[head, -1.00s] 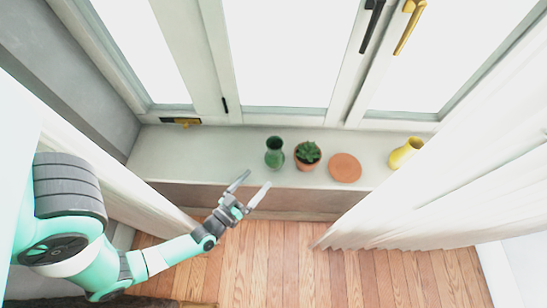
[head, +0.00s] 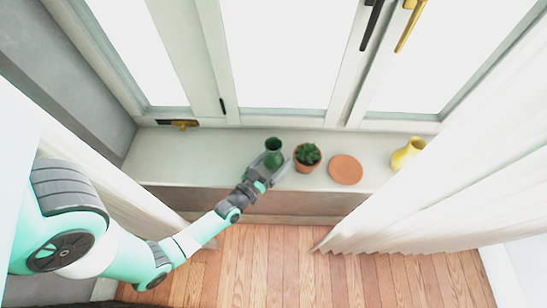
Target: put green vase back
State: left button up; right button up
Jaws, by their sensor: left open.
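The green vase (head: 274,147) stands upright on the window sill, left of the potted succulent. My left gripper (head: 270,167) has its fingers open at the front of the vase, with one finger on its left side and one on its right. The fingers hide part of the vase's lower body. I cannot tell whether they touch it. My right gripper is not in view.
A succulent in a terracotta pot (head: 307,157) stands close to the right of the vase and the right finger. A round terracotta disc (head: 345,169) and a yellow vase (head: 407,153) are further right. The sill (head: 190,158) is clear on the left. White curtains hang on both sides.

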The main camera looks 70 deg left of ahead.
aim_at(274, 143)
pick_arm(q)
grip_shut()
notch_tip(274, 143, up, 10)
jog(key=p, duration=0.7)
jog(key=shift+r, duration=0.1)
jog(key=w+d+r+m+t+h, duration=0.1)
jog(key=d+r+m+h, duration=0.15)
jog(key=d, duration=0.45)
jog(key=w+d+r+m+t+h, duration=0.1)
jog(key=d+r+m+h, duration=0.1)
jog(key=d+h, duration=0.3)
jog(key=w+d+r+m+t+h, duration=0.1)
jog(key=d+r+m+h, duration=0.15)
jog(key=d, duration=0.55)
notch_tip(274, 143, up, 16)
jog(key=s+p, duration=0.1)
jog(key=p, duration=2.4)
jog(key=shift+s, duration=0.25)
